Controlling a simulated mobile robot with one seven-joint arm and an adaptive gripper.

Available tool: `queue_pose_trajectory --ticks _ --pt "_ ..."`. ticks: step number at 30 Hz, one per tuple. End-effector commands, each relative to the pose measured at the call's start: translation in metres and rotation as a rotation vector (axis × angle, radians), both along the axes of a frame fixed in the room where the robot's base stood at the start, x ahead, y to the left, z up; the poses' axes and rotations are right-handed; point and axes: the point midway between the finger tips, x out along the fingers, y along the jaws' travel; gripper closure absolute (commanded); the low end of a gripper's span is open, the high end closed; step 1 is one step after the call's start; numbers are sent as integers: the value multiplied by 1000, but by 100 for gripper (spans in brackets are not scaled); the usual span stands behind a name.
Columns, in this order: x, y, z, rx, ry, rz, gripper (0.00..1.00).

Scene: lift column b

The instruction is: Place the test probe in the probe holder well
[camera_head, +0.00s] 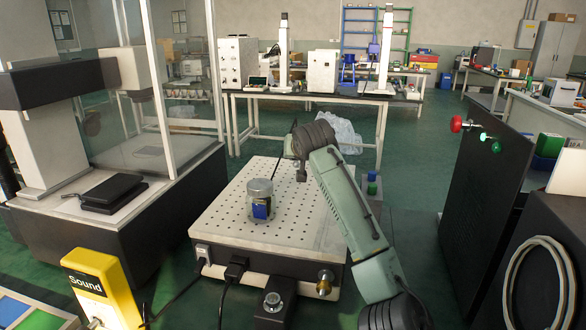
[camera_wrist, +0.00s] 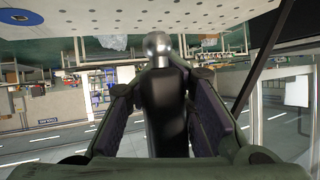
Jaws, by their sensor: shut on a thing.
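The test probe (camera_wrist: 167,105), a dark cylinder with a rounded silver end (camera_wrist: 158,44), is held between the fingers of my gripper (camera_wrist: 163,88) in the wrist view. The silver end points toward the perforated plate, which shows at the top of that view. A silver cylinder (camera_head: 260,187) with a blue and yellow label stands upright on the plate, left of my wrist. I cannot tell whether it is the probe holder; no well opening is clear.
The white perforated plate (camera_head: 228,222) tops a dark box with plugs and knobs in front. A glass-sided machine (camera_head: 175,75) stands left, with a yellow "Sound" box (camera_head: 100,290) nearer. A dark cabinet (camera_head: 478,190) stands right. Much of the plate around the cylinder is clear.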

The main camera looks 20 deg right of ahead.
Motion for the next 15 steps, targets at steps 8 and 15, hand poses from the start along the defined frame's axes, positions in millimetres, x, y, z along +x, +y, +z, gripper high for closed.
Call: queue_pose_trajectory --ticks 8,15 --pt "0 -1 -25 0 0 -1 100" --pt "0 0 -44 -1 -3 0 100"
